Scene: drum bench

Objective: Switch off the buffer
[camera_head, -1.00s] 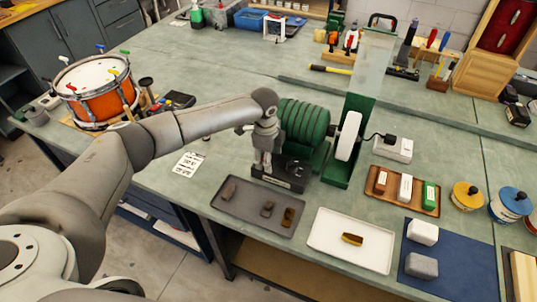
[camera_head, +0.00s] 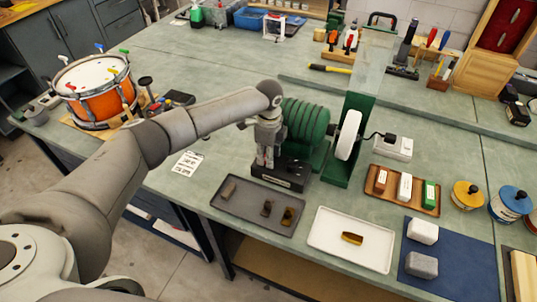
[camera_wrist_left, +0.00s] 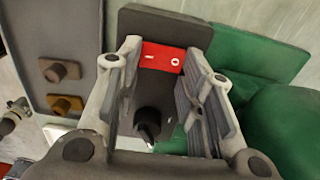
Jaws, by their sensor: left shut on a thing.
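The buffer (camera_head: 303,128) is a green machine with a ribbed motor body and a white wheel (camera_head: 348,136). Its dark switch box (camera_head: 292,173) sits at its front left. In the left wrist view the box carries a red label (camera_wrist_left: 163,57) with white marks "–" and "O", and a black switch knob (camera_wrist_left: 147,122) stands below the label. My left gripper (camera_head: 264,163) is at the box, its fingers either side of the knob and shut on it. Exact finger contact is hard to see. My right gripper is not in view.
A grey tray (camera_head: 236,207) with small brown pieces lies in front of the box. A white tray (camera_head: 325,252) with a yellow-brown piece is right of it. A wooden tray (camera_head: 385,203) of bars, a white power block (camera_head: 393,147) and an orange drum (camera_head: 103,102) stand on the bench.

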